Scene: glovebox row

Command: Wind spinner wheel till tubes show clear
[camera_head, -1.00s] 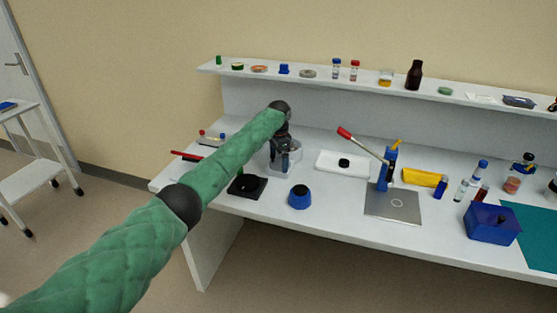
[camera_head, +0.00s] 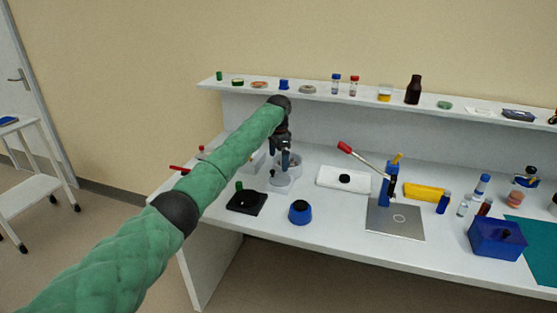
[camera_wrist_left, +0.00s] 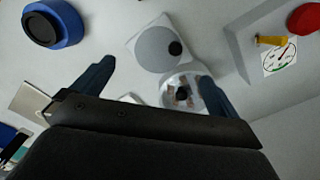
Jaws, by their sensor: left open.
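The spinner (camera_head: 284,182) stands on the bench below my left gripper. In the left wrist view it has a grey wheel (camera_wrist_left: 152,50) with a black knob (camera_wrist_left: 175,48) off its centre. Beside the wheel is a clear round drum (camera_wrist_left: 166,98) with reddish tubes inside and a black hub. The contents of the tubes are too small to judge. My left gripper (camera_head: 290,160) points down above the spinner; its blue fingers (camera_wrist_left: 156,72) are wide apart with nothing between them. The right finger covers part of the drum. My right gripper is not in view.
A black pad (camera_head: 246,203), a blue round device (camera_head: 300,213) and a white plate (camera_head: 343,178) surround the spinner. A lever press (camera_head: 391,185) stands to the right. A shelf (camera_head: 310,95) with small items runs behind. A gauge (camera_wrist_left: 279,58) shows in the wrist view.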

